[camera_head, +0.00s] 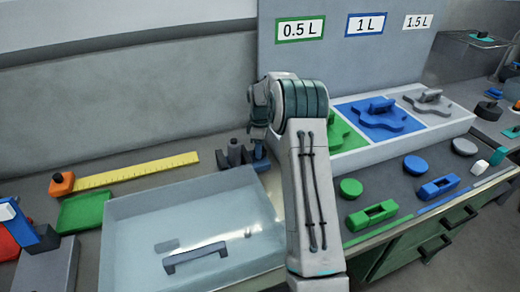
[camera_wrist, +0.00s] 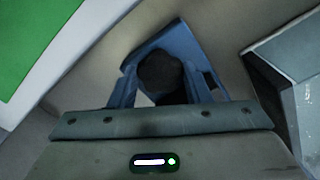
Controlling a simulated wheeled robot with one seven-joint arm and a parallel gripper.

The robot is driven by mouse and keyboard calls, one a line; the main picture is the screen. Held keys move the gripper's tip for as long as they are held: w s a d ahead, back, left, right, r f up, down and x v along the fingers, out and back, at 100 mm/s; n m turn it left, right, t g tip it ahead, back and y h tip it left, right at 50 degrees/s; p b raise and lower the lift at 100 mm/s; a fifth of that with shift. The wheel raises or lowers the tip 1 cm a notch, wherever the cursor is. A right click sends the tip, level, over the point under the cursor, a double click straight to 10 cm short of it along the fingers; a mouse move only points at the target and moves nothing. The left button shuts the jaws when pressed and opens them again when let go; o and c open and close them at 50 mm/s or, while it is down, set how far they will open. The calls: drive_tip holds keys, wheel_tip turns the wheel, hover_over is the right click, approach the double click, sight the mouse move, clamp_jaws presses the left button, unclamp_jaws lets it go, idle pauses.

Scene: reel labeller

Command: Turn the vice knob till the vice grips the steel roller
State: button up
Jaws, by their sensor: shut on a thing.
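In the wrist view, a dark round knob (camera_wrist: 160,72) sits between the fingers of my gripper (camera_wrist: 168,88), which is shut on it. A blue body, apparently part of the vice (camera_wrist: 178,35), shows behind the knob. In the head view, the small dark vice (camera_head: 236,154) stands on the bench behind the clear-lidded box, and my gripper (camera_head: 260,155) is at its right side, partly hidden by my arm. I cannot make out the steel roller or the vice jaws in either view.
The clear-lidded box (camera_head: 125,238) with a handle stands close in front of the vice. A yellow ruler (camera_head: 140,170) and a green tray (camera_head: 82,212) lie to the left. A white rack (camera_head: 455,122) with green, blue and grey panels stands to the right.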

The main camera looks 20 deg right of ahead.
drive_tip(key=shift+m+b, duration=0.3)
drive_tip(key=shift+m, duration=1.2)
drive_tip(key=shift+r, duration=0.1)
drive_tip(key=o, duration=1)
wheel_tip(320, 180, up, 14)
drive_tip(key=shift+f+b, duration=0.1)
drive_tip(key=shift+b, duration=0.4)
drive_tip(key=shift+a, duration=0.1)
